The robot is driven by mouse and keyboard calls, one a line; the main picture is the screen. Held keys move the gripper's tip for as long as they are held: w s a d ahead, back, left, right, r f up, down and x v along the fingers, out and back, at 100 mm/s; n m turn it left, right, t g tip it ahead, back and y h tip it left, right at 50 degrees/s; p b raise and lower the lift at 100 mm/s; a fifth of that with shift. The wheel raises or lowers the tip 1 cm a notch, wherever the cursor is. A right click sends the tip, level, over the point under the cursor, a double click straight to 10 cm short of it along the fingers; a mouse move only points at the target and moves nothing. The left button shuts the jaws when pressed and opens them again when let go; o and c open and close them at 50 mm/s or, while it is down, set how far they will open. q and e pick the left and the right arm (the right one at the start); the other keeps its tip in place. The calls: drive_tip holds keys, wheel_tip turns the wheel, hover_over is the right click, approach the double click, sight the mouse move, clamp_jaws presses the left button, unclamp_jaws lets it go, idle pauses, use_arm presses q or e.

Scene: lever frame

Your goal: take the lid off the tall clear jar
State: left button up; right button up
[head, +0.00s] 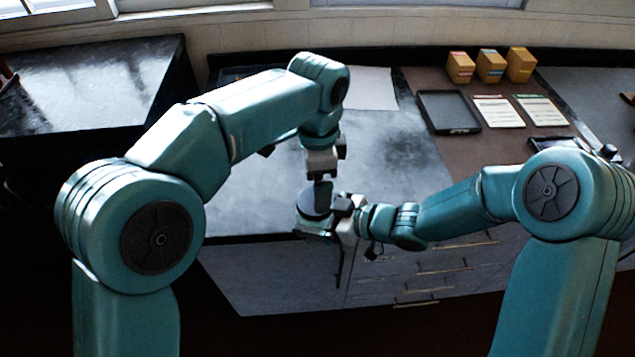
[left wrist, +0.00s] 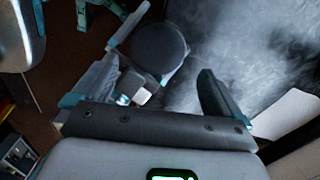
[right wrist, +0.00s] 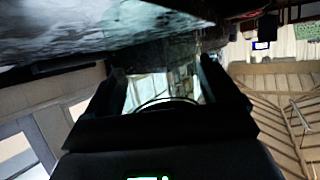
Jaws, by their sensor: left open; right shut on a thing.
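The tall clear jar (head: 312,229) is at the front edge of the grey worktop, partly hidden by my grippers. Its dark round lid (head: 311,204) is on top, and the lid (left wrist: 158,47) shows as a dark disc in the left wrist view. My right gripper (head: 345,212) is shut on the jar from the right side. In the right wrist view the clear glass (right wrist: 158,88) fills the gap between the fingers. My left gripper (head: 322,188) points down just above the lid, open. In the left wrist view the lid lies between and beyond its fingers; contact cannot be told.
A black tray (head: 448,112), two cards (head: 497,112) and several small boxes (head: 490,66) stand at the back right. A white sheet (head: 370,88) lies at the back. The grey worktop (head: 395,160) is clear behind the jar. Drawers (head: 445,268) are below its front edge.

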sight(315, 217)
use_arm(q)
drive_tip(key=shift+m, duration=1.1)
drive_tip(key=m, duration=0.4)
drive_tip(key=shift+s+a+r, duration=0.1)
drive_tip(key=shift+a+r, duration=0.1)
drive_tip(key=shift+r, duration=0.2)
drive_tip(key=r+m, duration=0.1)
drive_tip(key=m, duration=0.1)
drive_tip(key=shift+s+a+r+m, duration=0.1)
drive_tip(key=shift+r+m, duration=0.05)
drive_tip(key=shift+m, duration=0.25)
drive_tip(key=shift+r+m, duration=0.35)
drive_tip(key=shift+m, duration=0.05)
wheel_tip(315, 217, down, 8)
drive_tip(key=shift+r, duration=0.25)
